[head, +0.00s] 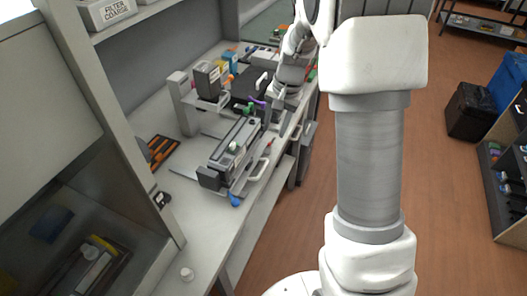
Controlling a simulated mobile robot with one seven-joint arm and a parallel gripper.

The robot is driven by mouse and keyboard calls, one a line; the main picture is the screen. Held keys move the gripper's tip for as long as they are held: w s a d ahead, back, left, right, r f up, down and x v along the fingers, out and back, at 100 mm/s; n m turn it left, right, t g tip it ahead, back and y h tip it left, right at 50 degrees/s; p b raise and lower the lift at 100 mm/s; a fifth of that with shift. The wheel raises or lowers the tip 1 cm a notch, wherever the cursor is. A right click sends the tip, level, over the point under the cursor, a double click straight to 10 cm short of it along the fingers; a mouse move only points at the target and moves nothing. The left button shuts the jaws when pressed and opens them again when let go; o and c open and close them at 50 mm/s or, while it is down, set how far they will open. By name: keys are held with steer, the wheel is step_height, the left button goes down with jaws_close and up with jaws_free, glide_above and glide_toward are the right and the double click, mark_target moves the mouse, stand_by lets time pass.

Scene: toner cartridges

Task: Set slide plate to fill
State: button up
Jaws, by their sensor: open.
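A long dark cartridge-like unit (232,150) with a green part on top lies in a grey bench fixture. A pale handle (259,168) sticks out on the fixture's right side, and a blue knob (235,200) is at its near end. I cannot tell for certain which part is the slide plate, nor read any fill mark. My gripper (268,100) is small in view, at the far end of the fixture near a purple lever (258,102). It is open. I cannot tell whether it touches the lever.
The white bench (210,240) is clear at its near end, apart from a small white cap (187,274). An orange and black tool tray (160,150) lies left of the fixture. A grey stand (184,105) and coloured boxes are behind. A shelf bin (105,12) hangs above.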

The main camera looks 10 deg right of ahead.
mark_target(263, 168)
steer(key=f, duration=0.5)
steer(key=w+a+f, duration=0.1)
steer(key=f, duration=0.5)
steer(key=w+a+f, duration=0.1)
steer(key=f, duration=0.5)
steer(key=shift+a+f, duration=0.1)
steer(key=shift+a, duration=0.15)
steer(key=shift+s, duration=0.1)
jaws_close()
stand_by(0.6)
